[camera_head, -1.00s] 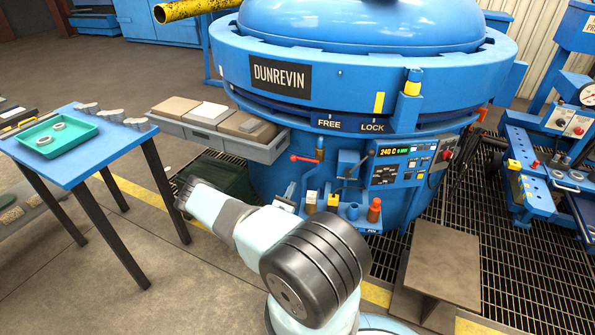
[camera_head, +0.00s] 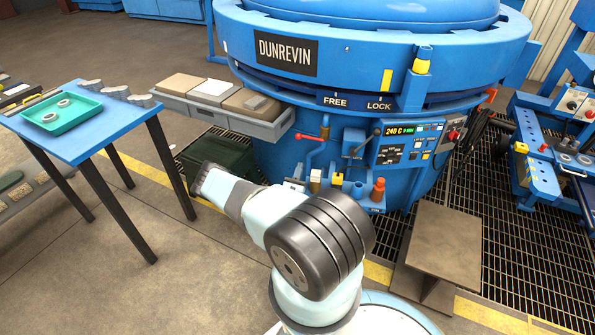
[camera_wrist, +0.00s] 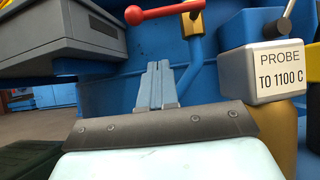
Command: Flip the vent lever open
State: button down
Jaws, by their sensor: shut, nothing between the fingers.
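A red-handled lever with a ball end (camera_head: 309,137) sits on a brass fitting at the top of a blue pipe on the furnace front; it lies roughly level, ball to the left. It also shows at the top of the wrist view (camera_wrist: 160,11). No vent label is readable on it. My gripper (camera_wrist: 157,66) is shut and empty, its blue-grey fingers pointing toward the furnace, just below and left of the pipe in the picture. The fingertips appear apart from the lever.
A white block marked PROBE TO 1100 C (camera_wrist: 279,70) stands right of the pipe. A grey tray (camera_head: 230,114) juts out on the left. A black lever (camera_head: 365,143) and control panel (camera_head: 408,143) are to the right. A blue table (camera_head: 75,150) stands at left.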

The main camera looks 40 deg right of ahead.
jog(key=w+d+r, duration=0.3)
jog(key=d+r, duration=0.2)
jog(key=r, duration=0.3)
jog(key=shift+w+d, duration=0.15)
jog(key=shift+d, duration=0.2)
